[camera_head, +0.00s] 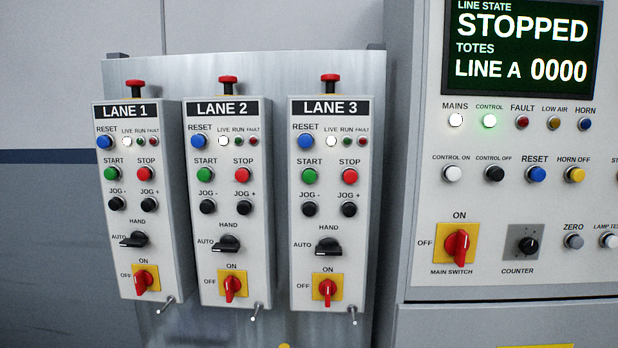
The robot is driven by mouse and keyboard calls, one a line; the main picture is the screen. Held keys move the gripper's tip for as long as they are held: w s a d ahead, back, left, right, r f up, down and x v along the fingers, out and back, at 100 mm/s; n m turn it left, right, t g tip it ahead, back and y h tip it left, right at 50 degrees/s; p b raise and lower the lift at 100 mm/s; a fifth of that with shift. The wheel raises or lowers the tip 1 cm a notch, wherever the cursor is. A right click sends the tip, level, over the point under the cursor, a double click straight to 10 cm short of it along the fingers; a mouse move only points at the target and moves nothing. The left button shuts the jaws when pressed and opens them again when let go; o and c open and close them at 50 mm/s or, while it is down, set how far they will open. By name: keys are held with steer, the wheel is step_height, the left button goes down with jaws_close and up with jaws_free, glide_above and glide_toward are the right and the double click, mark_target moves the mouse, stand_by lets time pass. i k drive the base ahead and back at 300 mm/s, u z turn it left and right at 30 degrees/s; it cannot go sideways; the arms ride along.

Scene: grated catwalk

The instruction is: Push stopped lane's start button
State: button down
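Three grey lane boxes stand side by side: LANE 1 (150,270), LANE 2 (237,272) and LANE 3 (328,258). Each has a green START button: lane 1's (111,174), lane 2's (204,175) and lane 3's (310,176). A red STOP button sits right of each. Each white LIVE lamp looks bright. The small green RUN lamps, lane 1's (141,142), lane 2's (238,141) and lane 3's (347,141), all look dark, as do the red FAULT lamps. I cannot tell the lanes apart by these lamps. My gripper is not in view.
A larger cabinet (480,215) on the right has a screen (520,80) reading "STOPPED" and "LINE A 0000". Red mushroom buttons (228,80) top the lane boxes. Black selectors and red switches protrude below the buttons. Small metal levers (256,309) stick out at the bottom.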

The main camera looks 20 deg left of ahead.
mark_target(309, 176)
steer(key=u, duration=0.6)
steer(key=k, duration=1.3)
steer(key=u, duration=1)
steer(key=i, duration=1.45)
steer(key=z, duration=0.45)
